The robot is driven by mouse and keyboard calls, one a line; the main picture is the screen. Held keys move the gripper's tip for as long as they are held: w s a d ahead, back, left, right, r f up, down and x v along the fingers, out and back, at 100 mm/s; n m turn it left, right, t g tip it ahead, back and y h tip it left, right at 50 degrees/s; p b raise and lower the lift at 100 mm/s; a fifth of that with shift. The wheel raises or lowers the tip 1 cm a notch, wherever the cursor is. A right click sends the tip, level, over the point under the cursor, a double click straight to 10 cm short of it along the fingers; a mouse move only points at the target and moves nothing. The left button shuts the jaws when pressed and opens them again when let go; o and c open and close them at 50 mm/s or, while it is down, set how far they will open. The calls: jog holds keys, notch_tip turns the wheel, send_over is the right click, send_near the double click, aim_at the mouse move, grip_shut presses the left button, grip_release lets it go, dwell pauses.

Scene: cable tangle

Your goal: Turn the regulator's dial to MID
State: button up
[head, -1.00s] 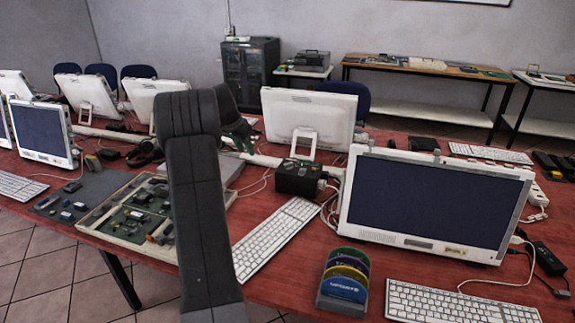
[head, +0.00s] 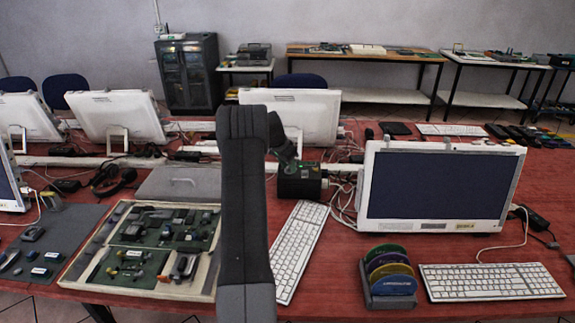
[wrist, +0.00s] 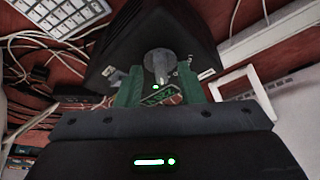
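The regulator is a dark box (head: 300,183) on the red table, left of the large monitor. In the wrist view the regulator (wrist: 115,45) fills the upper middle, with a grey dial (wrist: 160,66) on its near face and a green light below the dial. A narrow part of the dial points down towards the light; no MID mark can be read. My gripper (wrist: 160,85) has its two green fingers spread, one on each side of the dial, with gaps showing. In the head view my gripper (head: 284,155) is dark and partly hidden behind my arm, close to the regulator.
Pale cables (head: 344,208) lie right of the regulator. A keyboard (head: 299,245) lies in front of it. The large monitor (head: 440,188) stands at right, with a disc rack (head: 388,277) before it. A wooden parts tray (head: 125,292) is at left.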

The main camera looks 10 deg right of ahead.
grip_shut()
jog(key=shift+n, duration=0.3)
jog(key=n+t+b, duration=0.1)
jog(key=n, duration=0.1)
jog(key=shift+s+n+y, duration=0.1)
jog(key=shift+n+y, duration=0.2)
jog(key=shift+y, duration=0.1)
jog(key=shift+s+d+n+t+y, duration=0.15)
jog(key=shift+n+y, duration=0.25)
jog(key=shift+n, duration=0.7)
jog(key=shift+w+d+n+t+y, duration=0.1)
jog(key=shift+n+t+y, duration=0.25)
jog(key=shift+n, duration=0.75)
grip_release()
